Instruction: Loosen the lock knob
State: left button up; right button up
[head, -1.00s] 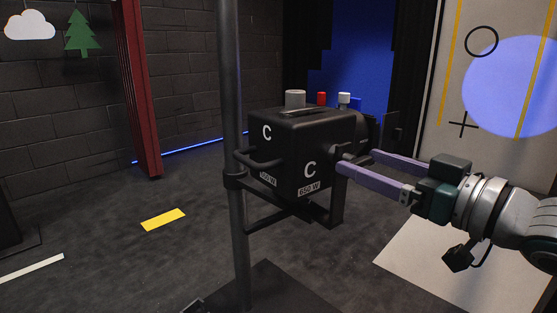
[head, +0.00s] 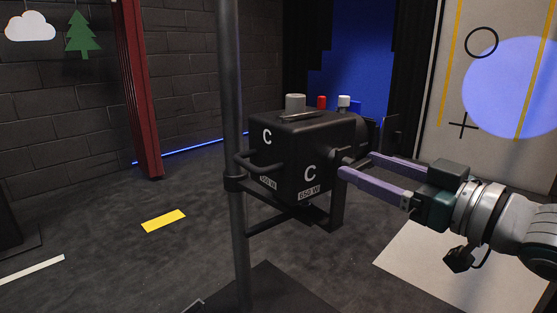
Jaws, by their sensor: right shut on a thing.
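A black lamp housing (head: 290,160) marked "C" and "650 W" hangs in a dark yoke (head: 337,212) clamped to a vertical pole (head: 233,120). A small dark lock knob (head: 345,157) sits on the housing's right side, where the yoke arm meets it. My right gripper (head: 356,163) reaches in from the right, its two purple fingers on either side of the knob and shut on it. The fingers partly hide the knob, and its exact contact is hard to make out. My left gripper is not in view.
A grey cylinder (head: 295,102), a red one (head: 321,102) and a white-topped one (head: 344,101) show just above the housing. A red post (head: 140,100) stands at the left. The dark floor left of the pole is mostly clear, with a yellow mark (head: 163,220).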

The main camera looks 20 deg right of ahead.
jog(key=n+p, duration=0.2)
jog(key=n, duration=0.2)
jog(key=n+p, duration=0.1)
jog(key=n, duration=0.1)
jog(key=shift+a+n, duration=0.1)
jog(key=shift+n, duration=0.3)
jog(key=n, duration=0.2)
jog(key=shift+f+n+p, duration=0.1)
jog(key=shift+n+p, duration=0.25)
jog(key=shift+n, duration=0.05)
jog(key=n, duration=0.5)
jog(key=shift+a+f, duration=0.1)
jog(key=shift+f, duration=0.05)
jog(key=n, duration=0.5)
jog(key=shift+f+n+b, duration=0.1)
jog(key=shift+n+b, duration=0.3)
jog(key=o, duration=1.4)
jog(key=shift+s, duration=0.15)
